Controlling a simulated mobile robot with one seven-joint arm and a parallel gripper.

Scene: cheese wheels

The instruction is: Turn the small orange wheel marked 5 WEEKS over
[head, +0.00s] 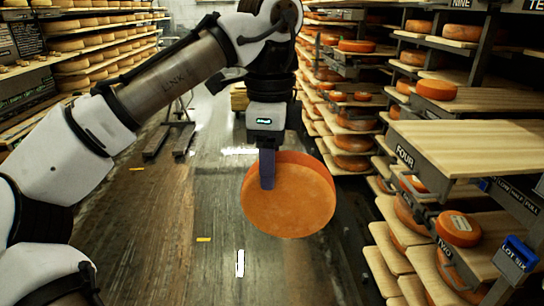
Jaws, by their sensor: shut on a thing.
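My gripper (267,182) is shut on the rim of an orange cheese wheel (295,205) and holds it in the air over the aisle. The wheel is tilted up, with a broad flat face toward the camera. No marking shows on that face, and the far face is hidden, so I cannot tell whether it is the 5 WEEKS wheel. Another small orange wheel (458,228) with a pale label lies flat on a lower shelf at the right; its writing is too small to read.
A wooden shelf board (480,145) above a FOUR sign juts out at the right, empty on top. Racks of wheels line both sides.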

